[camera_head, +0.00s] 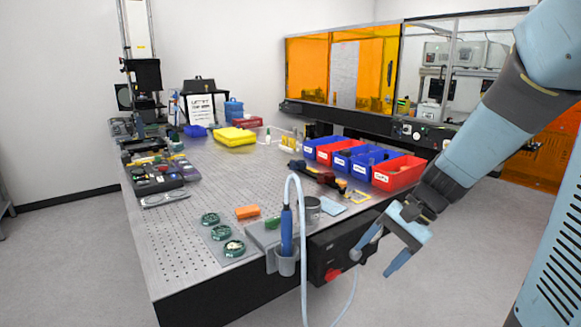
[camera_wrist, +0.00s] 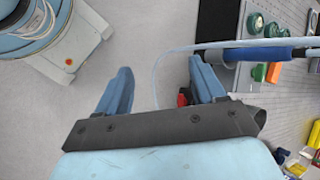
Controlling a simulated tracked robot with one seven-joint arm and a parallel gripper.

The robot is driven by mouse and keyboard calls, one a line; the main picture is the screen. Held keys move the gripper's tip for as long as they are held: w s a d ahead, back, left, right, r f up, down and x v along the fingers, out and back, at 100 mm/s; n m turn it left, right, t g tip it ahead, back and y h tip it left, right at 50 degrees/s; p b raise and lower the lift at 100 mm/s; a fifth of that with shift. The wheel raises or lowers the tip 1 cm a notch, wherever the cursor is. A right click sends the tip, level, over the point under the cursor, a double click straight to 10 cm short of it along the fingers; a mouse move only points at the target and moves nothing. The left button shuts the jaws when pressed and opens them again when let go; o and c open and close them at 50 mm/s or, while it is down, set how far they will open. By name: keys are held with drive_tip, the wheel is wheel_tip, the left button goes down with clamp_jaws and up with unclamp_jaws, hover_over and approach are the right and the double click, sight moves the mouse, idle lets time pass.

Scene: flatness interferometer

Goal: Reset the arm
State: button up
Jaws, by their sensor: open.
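My gripper (camera_head: 378,256) is at the right front of the perforated table (camera_head: 190,262), beyond its edge and pointing down. Its blue fingers stand apart with nothing between them. In the wrist view my gripper (camera_wrist: 160,88) is also open and empty, with grey floor and a thin pale hose behind it. My arm comes in from the upper right in the head view.
A blue-handled tool (camera_head: 287,232) sits in a holder at the table's front edge, its pale hose (camera_head: 302,222) looping to the floor. Red and blue bins (camera_head: 398,173), an orange block (camera_head: 248,212) and round green-rimmed pieces (camera_head: 234,248) are on the table. Floor at front left is clear.

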drive_tip(key=s+d+r+n+t+h, duration=0.2)
drive_tip(key=s+r+n+t+h, duration=0.1)
drive_tip(key=r, duration=0.3)
drive_tip(key=s+d+r+n+t+h, duration=0.3)
drive_tip(key=s+r+h, duration=0.1)
drive_tip(key=s+r, duration=0.1)
drive_tip(key=shift+s+r, duration=0.3)
drive_tip(key=shift+r, duration=0.35)
drive_tip(key=shift+c, duration=0.3)
